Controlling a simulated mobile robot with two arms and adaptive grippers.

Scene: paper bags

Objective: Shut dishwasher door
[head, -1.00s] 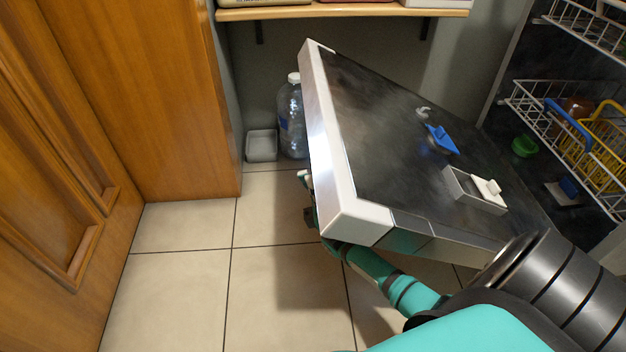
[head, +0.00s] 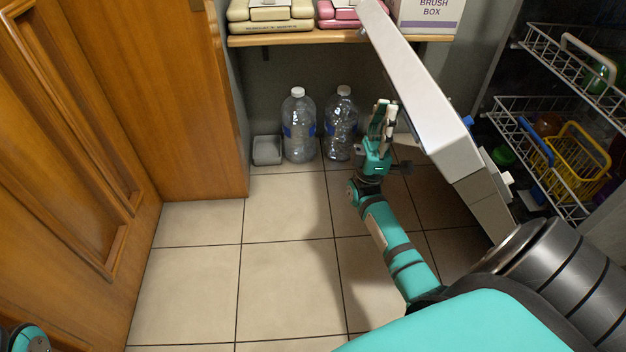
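The dishwasher door (head: 425,105) is partly open, tilted up steeply, with its pale outer edge facing me. The dishwasher's dark interior with white racks (head: 545,115) shows at the right. My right gripper (head: 384,106) is on the outer side of the door, to its left, fingers pointing up and close together. Whether it touches the door, and whether the fingers are fully shut, I cannot tell. My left gripper is not in view; only a bit of teal arm shows at the lower left corner.
Two clear plastic bottles (head: 299,128) and a small grey tray (head: 267,150) stand by the back wall. A wooden shelf (head: 300,40) with boxes hangs above, near the door's upper end. A wooden cabinet (head: 150,90) is at left. The tiled floor (head: 200,270) is clear.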

